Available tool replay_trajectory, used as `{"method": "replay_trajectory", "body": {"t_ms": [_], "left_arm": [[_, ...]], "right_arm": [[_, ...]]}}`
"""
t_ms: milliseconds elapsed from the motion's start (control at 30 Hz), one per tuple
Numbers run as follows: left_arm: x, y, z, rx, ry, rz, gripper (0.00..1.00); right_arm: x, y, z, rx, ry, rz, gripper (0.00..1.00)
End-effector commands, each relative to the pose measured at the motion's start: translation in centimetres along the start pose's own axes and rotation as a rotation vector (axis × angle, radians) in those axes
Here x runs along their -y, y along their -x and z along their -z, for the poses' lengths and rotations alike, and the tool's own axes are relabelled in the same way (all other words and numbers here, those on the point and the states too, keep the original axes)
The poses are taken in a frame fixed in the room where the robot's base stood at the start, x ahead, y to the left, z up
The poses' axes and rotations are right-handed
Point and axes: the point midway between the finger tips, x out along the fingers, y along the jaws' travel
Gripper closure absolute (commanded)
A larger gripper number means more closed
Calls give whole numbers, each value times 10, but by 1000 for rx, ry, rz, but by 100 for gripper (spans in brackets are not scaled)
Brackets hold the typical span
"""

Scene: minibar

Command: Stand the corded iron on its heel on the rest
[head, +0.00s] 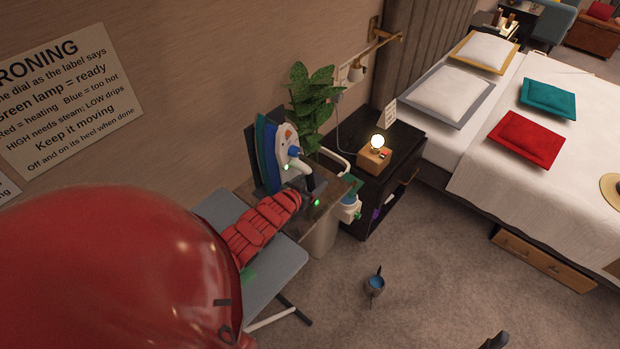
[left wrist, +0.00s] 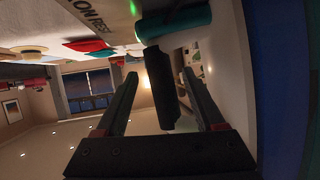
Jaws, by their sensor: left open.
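The iron (head: 284,140) is white with an orange patch, a blue knob and a small green light. In the head view it looks upright, nose up, in front of upright dark, blue and teal panels. My left gripper (head: 314,188) is dark and beside its lower part. In the left wrist view my left gripper (left wrist: 160,95) is open, with a dark bar (left wrist: 162,85) showing between its fingers and a teal cylinder (left wrist: 175,22) beyond; I cannot tell whether either belongs to the iron. Lettering ending in "ON REST" (left wrist: 88,12) shows there. The iron's base contact is hidden.
A grey ironing board (head: 275,275) lies below my red left arm. A plant (head: 312,95) and a black bedside table (head: 405,150) with a lamp (head: 377,143) stand behind. Open floor lies to the right.

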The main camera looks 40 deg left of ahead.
Motion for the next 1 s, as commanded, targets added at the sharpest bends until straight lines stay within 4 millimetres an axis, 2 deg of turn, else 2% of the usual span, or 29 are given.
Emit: {"method": "replay_trajectory", "body": {"t_ms": [167,267,667,1000], "left_arm": [[2,8,0,-1,-3,3,29],[2,20,-1,-1,-3,3,29],[2,87,1,-1,-4,4,29],[2,139,2,1,1,4,29]], "right_arm": [[0,2,0,0,0,0,33],[0,4,-1,0,0,0,33],[0,4,-1,0,0,0,33],[-1,-16,3,0,0,0,33]]}}
